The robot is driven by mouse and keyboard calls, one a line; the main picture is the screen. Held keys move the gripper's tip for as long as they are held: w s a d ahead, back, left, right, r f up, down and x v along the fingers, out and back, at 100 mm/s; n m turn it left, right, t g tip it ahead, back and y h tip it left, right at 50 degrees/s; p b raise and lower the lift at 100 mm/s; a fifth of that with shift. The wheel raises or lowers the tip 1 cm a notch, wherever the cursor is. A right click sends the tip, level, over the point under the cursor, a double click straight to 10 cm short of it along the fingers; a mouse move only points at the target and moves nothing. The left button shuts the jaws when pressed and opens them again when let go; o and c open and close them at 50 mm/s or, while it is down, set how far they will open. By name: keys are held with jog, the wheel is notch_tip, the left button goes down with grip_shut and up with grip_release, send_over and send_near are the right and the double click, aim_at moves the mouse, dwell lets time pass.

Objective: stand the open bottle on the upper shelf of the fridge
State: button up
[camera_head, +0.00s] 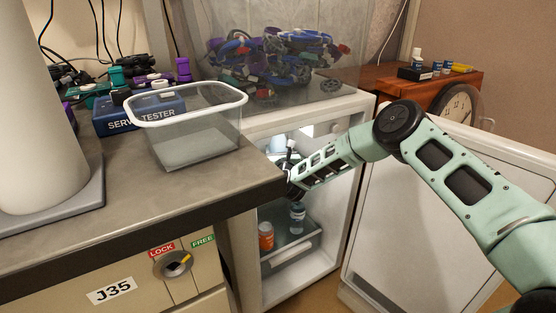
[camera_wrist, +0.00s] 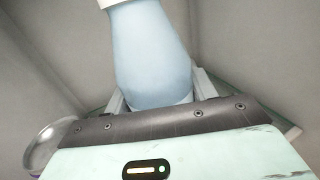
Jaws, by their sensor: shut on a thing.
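My gripper (camera_wrist: 160,94) is shut on a pale blue bottle (camera_wrist: 150,50) with a white neck at the top edge of the wrist view. In the head view, my gripper (camera_head: 287,180) is inside the open white fridge (camera_head: 352,150), partly hidden by the counter corner. The upper shelf is mostly hidden in the head view. In the wrist view, grey fridge walls surround the bottle, and a greenish edge shows low down. I cannot tell whether the bottle's base touches the shelf.
An orange jar (camera_head: 266,236) and a small bottle (camera_head: 297,217) stand lower in the fridge. A clear rounded object (camera_wrist: 50,146) is left of my gripper. The counter (camera_head: 225,178) bears a clear tub (camera_head: 192,132). The fridge door (camera_head: 415,215) stands open at right.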

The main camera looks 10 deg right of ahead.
jog(key=shift+w, duration=0.25)
jog(key=shift+w+f+b, duration=0.1)
jog(key=shift+f+b, duration=0.35)
jog(key=shift+f, duration=1.25)
jog(key=shift+f, duration=0.2)
jog(key=o, duration=1.1)
jog(key=shift+c, duration=0.2)
jog(key=shift+r, duration=0.1)
jog(key=shift+r, duration=0.2)
jog(key=s+p, duration=0.2)
jog(key=s, duration=1)
jog(key=shift+a, duration=0.45)
